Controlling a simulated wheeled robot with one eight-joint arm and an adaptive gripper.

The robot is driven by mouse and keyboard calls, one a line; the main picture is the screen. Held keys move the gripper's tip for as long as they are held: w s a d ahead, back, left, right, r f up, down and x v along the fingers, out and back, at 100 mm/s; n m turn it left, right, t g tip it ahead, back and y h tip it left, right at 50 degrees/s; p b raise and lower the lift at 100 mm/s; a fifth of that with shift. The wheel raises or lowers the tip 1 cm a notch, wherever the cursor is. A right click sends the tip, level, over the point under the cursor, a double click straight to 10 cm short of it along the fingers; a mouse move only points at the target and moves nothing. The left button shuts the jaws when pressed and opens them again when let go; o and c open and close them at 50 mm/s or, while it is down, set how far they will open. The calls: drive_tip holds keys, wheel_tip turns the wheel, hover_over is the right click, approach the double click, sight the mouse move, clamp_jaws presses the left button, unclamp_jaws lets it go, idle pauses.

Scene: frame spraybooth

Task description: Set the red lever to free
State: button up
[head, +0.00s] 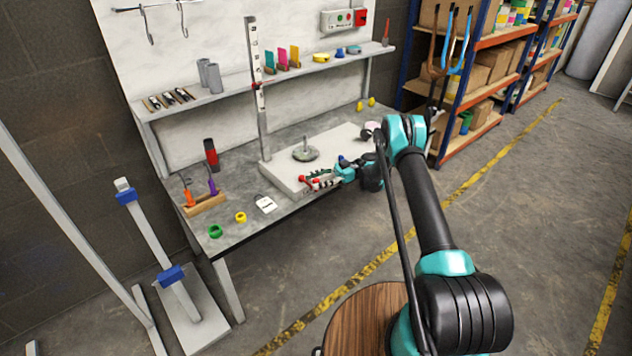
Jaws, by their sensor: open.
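A small red part (303,179), which looks like the red lever, shows at the front edge of a pale raised slab (340,141) on the workbench. Its exact position and any markings are too small to read. My gripper (319,179) is open and reaches in from the right, with its fingers beside the red part. The fingers overlap it in this view, so I cannot tell whether they touch it. A round metal disc with an upright pin (305,153) sits on the slab behind my gripper.
A tall graduated post (255,85) stands at the slab's left. A wooden tool holder (204,203), a white tag (265,204), a green ring (215,231) and a yellow ring (240,217) lie on the bench's left. A shelf (225,92) runs above the bench.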

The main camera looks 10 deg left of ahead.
drive_tip(key=shift+r, duration=0.1)
wheel_tip(320, 180, up, 10)
drive_tip(key=shift+f, duration=0.1)
idle(0.3)
drive_tip(key=shift+c, duration=0.6)
